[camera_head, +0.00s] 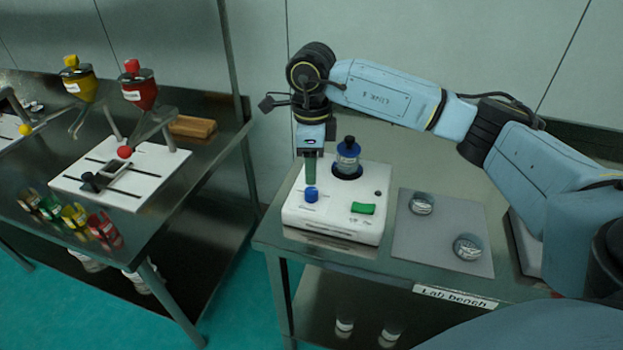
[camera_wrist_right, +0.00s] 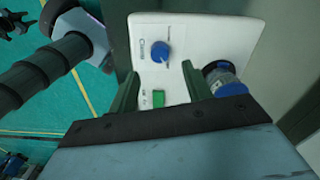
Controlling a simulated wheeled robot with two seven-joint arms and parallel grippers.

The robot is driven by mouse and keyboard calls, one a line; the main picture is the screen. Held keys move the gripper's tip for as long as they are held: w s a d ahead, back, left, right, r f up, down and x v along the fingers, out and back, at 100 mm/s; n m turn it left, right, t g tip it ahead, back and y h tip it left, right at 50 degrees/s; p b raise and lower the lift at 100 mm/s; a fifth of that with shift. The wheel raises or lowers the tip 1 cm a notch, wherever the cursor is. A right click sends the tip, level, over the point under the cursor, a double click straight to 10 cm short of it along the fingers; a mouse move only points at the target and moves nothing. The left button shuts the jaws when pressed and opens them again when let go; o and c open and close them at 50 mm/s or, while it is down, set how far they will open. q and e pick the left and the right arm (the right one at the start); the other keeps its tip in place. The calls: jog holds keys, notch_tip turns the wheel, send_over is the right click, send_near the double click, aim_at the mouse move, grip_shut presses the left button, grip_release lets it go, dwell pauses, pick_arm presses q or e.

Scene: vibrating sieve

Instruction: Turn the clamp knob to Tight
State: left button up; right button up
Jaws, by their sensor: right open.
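The white sieve machine (camera_head: 330,225) stands on the lab bench. A blue knob (camera_head: 311,194) sits on its top at the front left, and it also shows in the right wrist view (camera_wrist_right: 160,51). The marks around it are too small to read. My right gripper (camera_head: 310,180) points down just above and behind the knob. In the right wrist view my right gripper (camera_wrist_right: 160,72) is open, its green fingers apart, with the knob beyond the tips and nothing between them.
A blue-capped clear jar (camera_head: 347,157) stands in the machine behind the knob, close to my right gripper. A green button (camera_head: 362,208) is at the front right. A grey mat (camera_head: 440,248) holds two round metal pieces. A second table (camera_head: 215,150) stands left, across a gap.

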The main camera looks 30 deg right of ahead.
aim_at(312, 190)
notch_tip(312, 190, up, 7)
dwell(0.3)
jog(key=shift+f, duration=0.1)
dwell(0.4)
